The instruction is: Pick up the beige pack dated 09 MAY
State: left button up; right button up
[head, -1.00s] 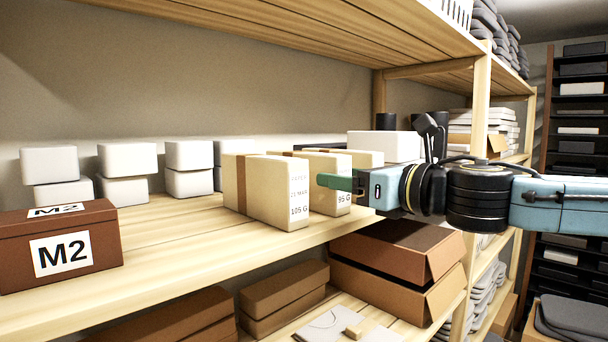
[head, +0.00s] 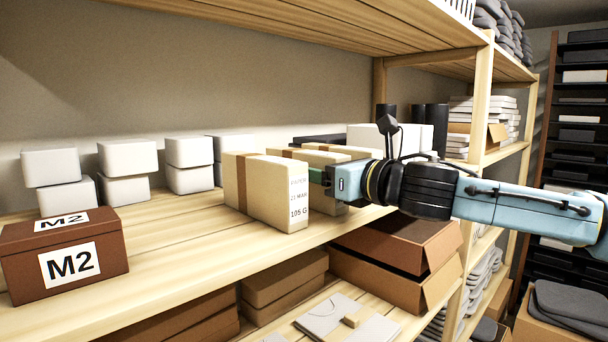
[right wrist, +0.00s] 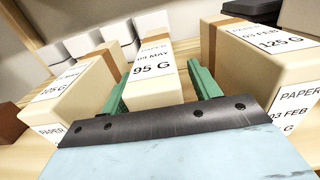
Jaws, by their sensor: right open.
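The beige pack dated 09 MAY (right wrist: 153,62), marked 95 G, stands upright in the middle of the right wrist view with a brown band on top. In the head view this pack (head: 328,207) is partly hidden by the front pack and my gripper. My right gripper (right wrist: 165,78) is open, with one green finger toward each side of the pack. I cannot tell whether either finger touches it. In the head view the right gripper (head: 318,176) reaches in from the right at the pack's labelled end. My left gripper is not in view.
A similar pack marked 105 G (head: 275,195) stands close on the left, and one dated 03 FEB, 125 G (right wrist: 265,55) on the right. Gaps between packs are narrow. White boxes (head: 125,157) and a brown M2 box (head: 60,255) stand left. An upper shelf (head: 300,35) hangs overhead.

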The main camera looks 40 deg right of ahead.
jog(key=shift+r, duration=0.1)
jog(key=c, duration=1.3)
